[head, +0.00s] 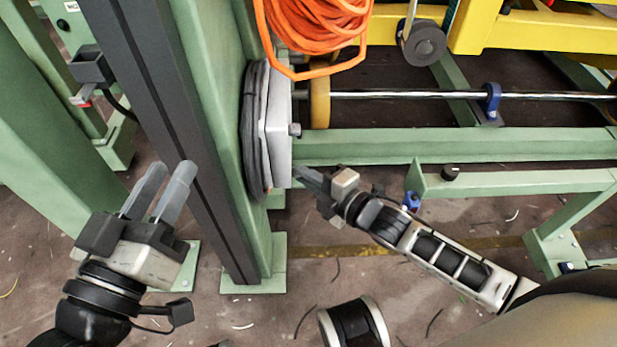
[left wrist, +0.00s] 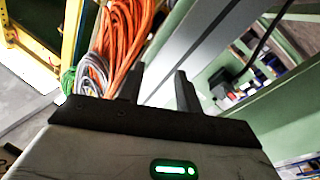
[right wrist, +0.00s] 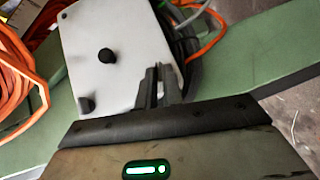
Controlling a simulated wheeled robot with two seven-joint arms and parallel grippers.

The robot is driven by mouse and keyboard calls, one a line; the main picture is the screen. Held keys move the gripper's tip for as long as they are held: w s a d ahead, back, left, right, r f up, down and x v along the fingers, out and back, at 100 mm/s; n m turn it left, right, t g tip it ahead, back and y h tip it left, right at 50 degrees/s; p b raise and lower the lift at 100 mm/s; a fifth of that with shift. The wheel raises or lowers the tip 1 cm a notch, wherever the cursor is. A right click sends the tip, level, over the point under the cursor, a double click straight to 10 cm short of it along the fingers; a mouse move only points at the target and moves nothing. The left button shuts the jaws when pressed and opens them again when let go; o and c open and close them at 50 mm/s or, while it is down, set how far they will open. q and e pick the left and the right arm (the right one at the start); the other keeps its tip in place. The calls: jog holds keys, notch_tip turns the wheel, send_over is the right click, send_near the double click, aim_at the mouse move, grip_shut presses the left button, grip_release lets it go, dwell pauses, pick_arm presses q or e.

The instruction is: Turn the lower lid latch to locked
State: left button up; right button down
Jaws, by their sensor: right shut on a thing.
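The pale grey lid (head: 279,135) is on the side of the green post, and it shows face-on in the right wrist view (right wrist: 130,35). A dark knob (right wrist: 106,56) stands out from its face, and a second dark knob (right wrist: 86,104) sits near its edge. My right gripper (head: 304,176) is at the lid's lower edge, its fingers (right wrist: 160,80) close together. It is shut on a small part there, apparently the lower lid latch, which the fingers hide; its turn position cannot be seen. My left gripper (head: 164,184) is open and empty, left of the post.
A coil of orange cable (head: 315,25) hangs above the lid. Black cable (head: 255,130) is wound behind it. The green post (head: 228,150) stands between my two grippers. A green rail (head: 450,145) and a steel shaft (head: 410,95) run right of the lid. Floor below is mostly open.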

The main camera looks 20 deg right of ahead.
pick_arm(q)
jog(key=shift+w+a+r+m+t+h+b, duration=0.1)
jog(key=shift+w+r+m+t+h+b, duration=0.1)
jog(key=shift+r+m+t+h+b, duration=0.6)
jog(key=shift+w+a+r+m+t+h+b, duration=0.15)
jog(key=shift+r+m+t, duration=0.25)
jog(key=shift+r+m, duration=0.9)
pick_arm(e)
jog(key=shift+f+n+t+y, duration=0.2)
jog(key=shift+n+t+y, duration=0.1)
jog(key=shift+n+t, duration=0.6)
pick_arm(q)
jog(key=shift+r, duration=0.15)
pick_arm(e)
jog(key=c, duration=1.5)
grip_release()
jog(key=shift+c, duration=0.2)
pick_arm(q)
jog(key=shift+n, duration=0.3)
